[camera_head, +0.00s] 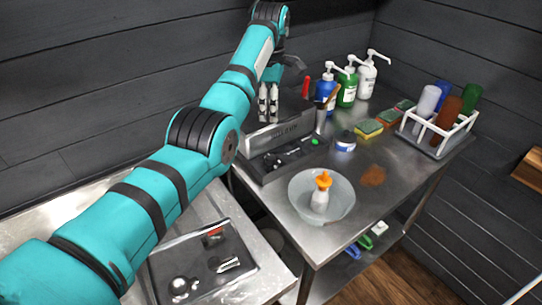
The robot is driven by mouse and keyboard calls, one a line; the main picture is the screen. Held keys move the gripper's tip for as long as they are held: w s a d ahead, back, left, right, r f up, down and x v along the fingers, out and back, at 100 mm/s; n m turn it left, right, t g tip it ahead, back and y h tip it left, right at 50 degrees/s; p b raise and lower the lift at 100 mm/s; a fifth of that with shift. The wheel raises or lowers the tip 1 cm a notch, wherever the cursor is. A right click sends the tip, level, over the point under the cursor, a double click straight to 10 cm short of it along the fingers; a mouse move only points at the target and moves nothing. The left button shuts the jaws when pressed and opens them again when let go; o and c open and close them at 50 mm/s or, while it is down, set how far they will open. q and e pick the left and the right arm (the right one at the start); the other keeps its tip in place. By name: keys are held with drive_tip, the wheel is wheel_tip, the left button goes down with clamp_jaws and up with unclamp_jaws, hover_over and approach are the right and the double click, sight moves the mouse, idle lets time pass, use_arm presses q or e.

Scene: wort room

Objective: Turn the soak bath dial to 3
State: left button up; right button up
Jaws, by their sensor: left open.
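A grey metal box with lettering on its front (290,131) stands on the steel table, left of the bottles; it may be the soak bath, but the lettering is too small to read surely. I cannot make out a dial or its setting. My left gripper (268,116) reaches in from the left above the back left part of this box, fingers pointing down. Its jaws are open and I see nothing between them. My arm and gripper hide part of the box and the area behind it. My right gripper is not in view.
Blue (326,92), green (347,90) and white (367,78) pump bottles stand behind. A bowl (340,208) holds an orange-topped bottle (321,197). Sponges (369,129) and a white rack (465,127) are right.

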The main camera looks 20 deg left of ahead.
use_arm(q)
drive_tip(key=p, duration=0.2)
approach(271, 157)
wheel_tip(271, 157, down, 8)
drive_tip(key=shift+w+f, duration=0.1)
drive_tip(key=shift+f, duration=0.5)
clamp_jaws()
